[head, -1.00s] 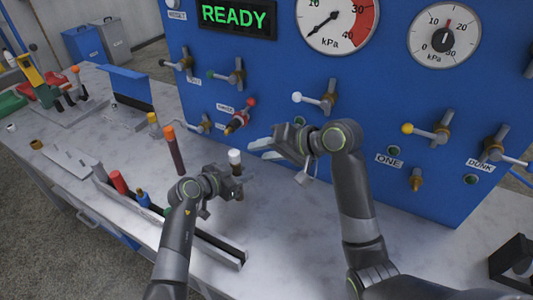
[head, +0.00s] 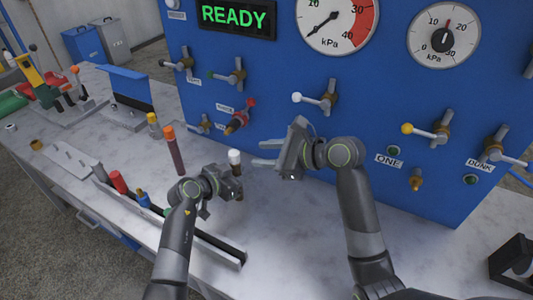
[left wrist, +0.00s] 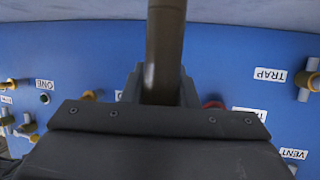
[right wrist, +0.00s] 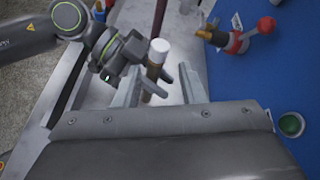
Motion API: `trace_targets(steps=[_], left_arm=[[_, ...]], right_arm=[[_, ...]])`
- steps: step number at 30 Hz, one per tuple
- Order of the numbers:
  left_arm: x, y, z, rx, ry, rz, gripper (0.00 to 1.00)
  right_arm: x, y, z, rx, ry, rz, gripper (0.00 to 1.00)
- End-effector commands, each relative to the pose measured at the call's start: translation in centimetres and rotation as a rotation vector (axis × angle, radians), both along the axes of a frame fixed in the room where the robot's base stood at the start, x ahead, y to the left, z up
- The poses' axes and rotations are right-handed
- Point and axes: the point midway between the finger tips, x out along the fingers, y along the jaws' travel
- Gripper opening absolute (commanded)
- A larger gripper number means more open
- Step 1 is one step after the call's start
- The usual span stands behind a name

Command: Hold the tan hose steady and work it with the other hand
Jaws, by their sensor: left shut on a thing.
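The tan hose (head: 238,170) stands upright above the bench and has a white cap. My left gripper (head: 234,190) is shut on it below the cap. In the left wrist view the brown tube (left wrist: 165,45) runs between the two fingers. My right gripper (head: 264,155) is open and empty, just to the right of the white cap in the head view. In the right wrist view the capped hose (right wrist: 154,72) shows between its spread fingers (right wrist: 158,90), and I cannot tell how far beyond them it is.
A dark red hose with an orange cap (head: 173,152) stands to the left. A blue panel (head: 290,70) with valves, labels and gauges rises behind the hose. A long dark rack (head: 215,243) lies in front with red and blue pieces near it. The bench right of my left gripper is clear.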

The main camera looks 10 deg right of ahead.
Motion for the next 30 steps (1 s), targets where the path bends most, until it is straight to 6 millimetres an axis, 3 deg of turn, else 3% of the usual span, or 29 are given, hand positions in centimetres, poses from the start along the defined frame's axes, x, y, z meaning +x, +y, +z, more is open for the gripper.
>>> trace_targets(steps=[6, 14, 30], left_arm=[[0.0, 0.0, -0.1, 0.001, 0.001, 0.000, 0.03], [0.0, 0.0, -0.1, 0.000, 0.001, 0.000, 0.03], [0.0, 0.0, -0.1, 0.000, 0.001, 0.000, 0.03]], right_arm=[[0.0, -0.1, -0.1, 0.141, 0.161, -0.096, 0.37], [0.4, 0.6, -0.4, 0.189, 0.215, -0.125, 0.37], [5.4, 7.5, -3.9, 0.186, 0.214, -0.124, 0.37]])
